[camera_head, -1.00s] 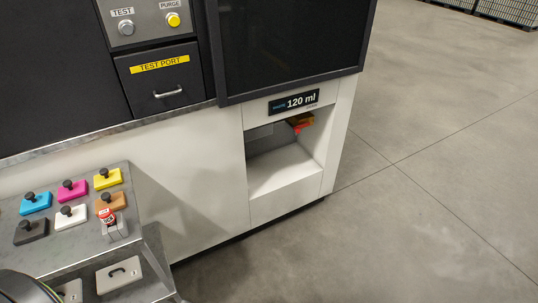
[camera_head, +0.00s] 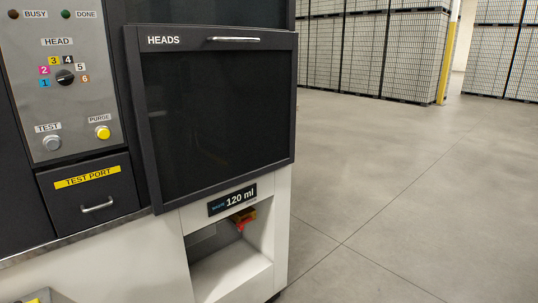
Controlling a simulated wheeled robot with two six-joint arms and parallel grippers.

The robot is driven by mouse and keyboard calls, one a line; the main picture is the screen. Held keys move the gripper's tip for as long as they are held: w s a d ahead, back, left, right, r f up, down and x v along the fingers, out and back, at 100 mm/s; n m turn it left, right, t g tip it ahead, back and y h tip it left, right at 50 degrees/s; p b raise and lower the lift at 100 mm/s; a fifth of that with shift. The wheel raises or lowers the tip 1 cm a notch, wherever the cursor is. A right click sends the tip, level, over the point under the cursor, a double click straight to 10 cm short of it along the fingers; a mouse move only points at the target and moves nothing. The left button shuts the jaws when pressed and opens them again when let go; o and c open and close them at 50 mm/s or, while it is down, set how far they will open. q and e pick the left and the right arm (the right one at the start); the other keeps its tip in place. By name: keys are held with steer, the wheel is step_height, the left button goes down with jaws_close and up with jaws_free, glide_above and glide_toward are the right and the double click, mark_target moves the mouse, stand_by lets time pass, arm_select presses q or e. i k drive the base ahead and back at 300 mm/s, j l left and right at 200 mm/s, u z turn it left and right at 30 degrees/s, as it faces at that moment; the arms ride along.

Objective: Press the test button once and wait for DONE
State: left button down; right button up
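The test button (camera_head: 52,143) is a round grey-white button under the TEST label on the grey control panel (camera_head: 90,120), at the left of the head view. The DONE lamp (camera_head: 66,14) at the panel's top looks dark green and unlit. The BUSY lamp (camera_head: 14,15) beside it looks dark. Neither of my grippers shows in this view.
The yellow PURGE button (camera_head: 102,132) sits right of the test button. A head selector knob (camera_head: 65,77) is above. The TEST PORT drawer (camera_head: 88,195) below is shut. The HEADS door (camera_head: 215,115) is shut. A waste display (camera_head: 232,200) reads 120 ml. Open floor lies right.

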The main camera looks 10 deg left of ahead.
mark_target(52, 143)
steer(key=u, duration=1.35)
